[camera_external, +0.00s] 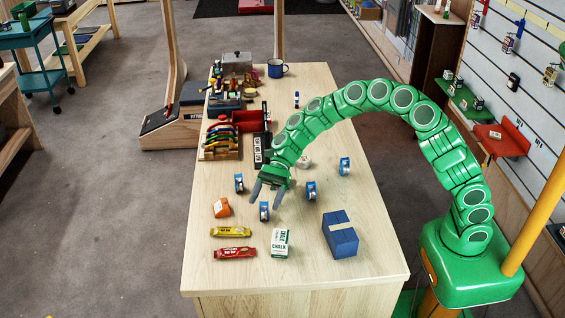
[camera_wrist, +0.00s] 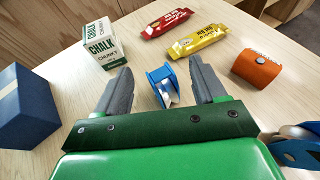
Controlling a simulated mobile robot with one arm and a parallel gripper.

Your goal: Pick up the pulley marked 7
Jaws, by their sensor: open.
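My gripper (camera_external: 267,194) is open and empty, pointing down over the table. In the wrist view its two grey fingers (camera_wrist: 160,68) stand apart. A blue pulley (camera_external: 264,211) with a silvery part lies just beyond the fingertips; in the wrist view the pulley (camera_wrist: 160,79) appears between the fingers, with no visible contact. Another blue pulley (camera_external: 239,183) is to the left; its edge shows at the lower right in the wrist view (camera_wrist: 296,152). Two more pulleys, one (camera_external: 311,190) right of the gripper and one (camera_external: 345,166) farther right, stand apart. No number is readable on any pulley.
Near the front lie an orange object (camera_external: 221,207), a yellow bar (camera_external: 231,232), a red bar (camera_external: 235,252), a chalk box (camera_external: 281,243) and a blue box (camera_external: 340,234). Racked gear (camera_external: 221,145), a red bin (camera_external: 250,121) and a blue mug (camera_external: 277,69) stand toward the back.

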